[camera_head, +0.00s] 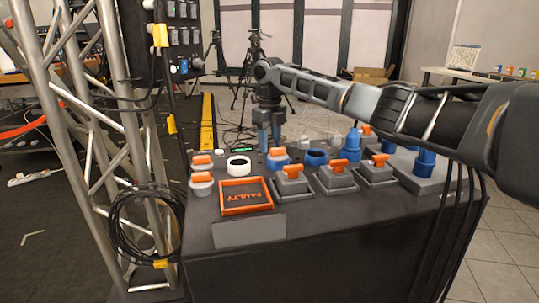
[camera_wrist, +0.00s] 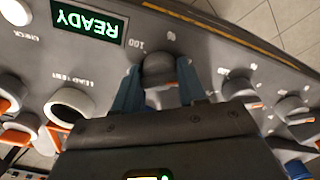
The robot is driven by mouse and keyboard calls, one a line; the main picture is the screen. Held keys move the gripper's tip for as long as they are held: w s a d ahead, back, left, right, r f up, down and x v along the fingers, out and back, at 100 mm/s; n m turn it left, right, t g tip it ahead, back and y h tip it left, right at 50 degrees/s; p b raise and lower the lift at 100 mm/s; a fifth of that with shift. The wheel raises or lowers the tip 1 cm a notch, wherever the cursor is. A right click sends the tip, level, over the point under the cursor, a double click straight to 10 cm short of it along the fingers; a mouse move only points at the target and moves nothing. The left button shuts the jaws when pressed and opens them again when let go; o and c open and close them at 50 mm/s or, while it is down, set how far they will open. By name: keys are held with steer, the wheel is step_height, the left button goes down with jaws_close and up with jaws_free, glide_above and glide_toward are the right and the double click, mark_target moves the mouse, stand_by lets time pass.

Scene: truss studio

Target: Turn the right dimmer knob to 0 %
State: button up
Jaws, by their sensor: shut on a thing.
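In the wrist view a dark grey round dimmer knob (camera_wrist: 160,68) stands on the grey panel (camera_wrist: 205,62). It is the knob nearest the READY display, whose text appears upside down. My gripper (camera_wrist: 160,88) has its two blue fingers on either side of this knob, shut on it. Small scale marks, one reading 100, sit beyond the knob. Its pointer and setting cannot be read. In the head view my gripper (camera_head: 270,140) points straight down at the back of the bench; the held knob is hidden there. Two other knobs (camera_wrist: 238,85) (camera_wrist: 292,105) show to the right.
The lit READY display (camera_wrist: 88,20) is left of the knob. A white ring (camera_wrist: 70,106) lies nearer. On the bench (camera_head: 330,225) stand an orange FAULTY tray (camera_head: 222,204), grey blocks with orange handles (camera_head: 293,182) and blue parts (camera_head: 353,143). A metal truss (camera_head: 112,115) rises at left.

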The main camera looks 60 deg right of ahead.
mark_target(269, 141)
steer(key=shift+b, duration=0.8)
steer(key=o, duration=1)
steer(key=shift+o, duration=0.2)
steer(key=shift+r, duration=0.1)
step_height(269, 141, up, 8)
steer(key=shift+f+p, duration=0.2)
steer(key=shift+p, duration=0.55)
